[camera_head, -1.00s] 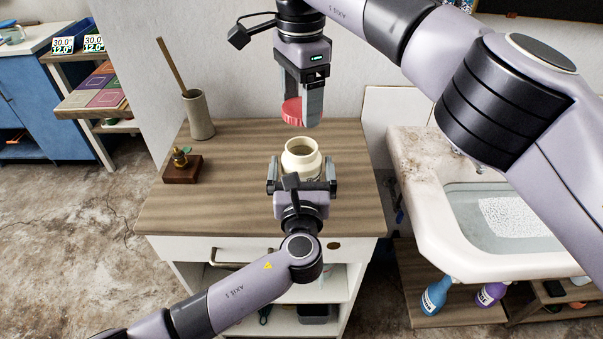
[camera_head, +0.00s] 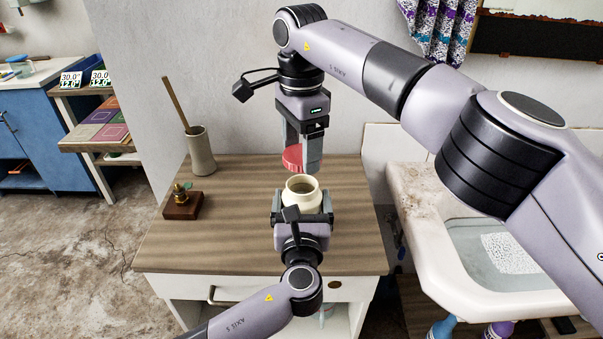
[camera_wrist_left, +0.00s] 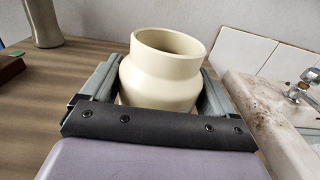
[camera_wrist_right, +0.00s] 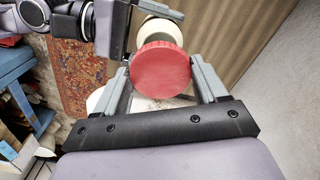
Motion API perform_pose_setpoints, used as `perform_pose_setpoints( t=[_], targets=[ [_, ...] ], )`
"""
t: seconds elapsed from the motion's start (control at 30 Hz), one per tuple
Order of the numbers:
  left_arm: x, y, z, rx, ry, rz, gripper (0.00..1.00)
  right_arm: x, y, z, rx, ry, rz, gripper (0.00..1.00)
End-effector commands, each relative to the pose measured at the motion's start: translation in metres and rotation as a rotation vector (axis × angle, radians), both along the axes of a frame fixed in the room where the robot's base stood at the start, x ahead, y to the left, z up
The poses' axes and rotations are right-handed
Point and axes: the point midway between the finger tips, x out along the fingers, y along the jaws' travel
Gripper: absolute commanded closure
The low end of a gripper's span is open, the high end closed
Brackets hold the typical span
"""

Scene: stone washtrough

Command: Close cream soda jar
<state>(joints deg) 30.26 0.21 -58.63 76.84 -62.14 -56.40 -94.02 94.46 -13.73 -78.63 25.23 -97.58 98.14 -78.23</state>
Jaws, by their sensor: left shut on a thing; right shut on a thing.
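The cream jar (camera_head: 302,190) stands upright and uncovered on the wooden tabletop, its round mouth showing. My left gripper (camera_head: 303,218) is shut on the jar's body from the front. In the left wrist view the jar (camera_wrist_left: 162,75) sits between both fingers, its mouth open and its front clear of any lid. My right gripper (camera_head: 303,165) points down above the jar, shut on the red lid (camera_head: 294,158). The lid is above the jar's mouth and apart from it. In the right wrist view the red lid (camera_wrist_right: 161,69) is between the fingers, with the jar's pale rim (camera_wrist_right: 163,31) partly hidden behind it.
A tall grey-beige holder (camera_head: 201,152) with a wooden stick and a small brass object on a dark wooden block (camera_head: 183,205) stand on the left of the tabletop (camera_head: 215,240). A stone washtrough (camera_head: 433,215) is at the right. The tabletop around the jar is clear.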

Motion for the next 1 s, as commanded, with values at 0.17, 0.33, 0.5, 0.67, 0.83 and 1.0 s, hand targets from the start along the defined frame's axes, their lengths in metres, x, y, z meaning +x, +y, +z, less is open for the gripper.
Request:
perform_pose_setpoints(
  t=[0.17,0.33,0.5,0.67,0.83,1.0],
  targets=[
    [0.0,0.0,0.0,0.0,0.0,0.0,0.66,-0.001,0.0,-0.028,-0.001,0.005,-0.001,0.56],
    [0.0,0.0,0.0,0.0,0.0,0.0,0.66,0.0,0.001,-0.034,-0.001,0.002,0.0,0.56],
    [0.0,0.0,0.0,0.0,0.0,0.0,0.66,-0.001,0.0,-0.034,-0.001,0.002,0.0,0.56],
    [0.0,0.0,0.0,0.0,0.0,0.0,0.66,-0.001,0.0,-0.034,-0.001,0.002,0.0,0.56],
    [0.0,0.0,0.0,0.0,0.0,0.0,0.66,-0.001,0.0,-0.038,-0.001,0.003,0.0,0.56],
    [0.0,0.0,0.0,0.001,0.0,0.0,0.66,-0.001,0.0,-0.048,-0.001,0.004,0.0,0.56]
  ],
)
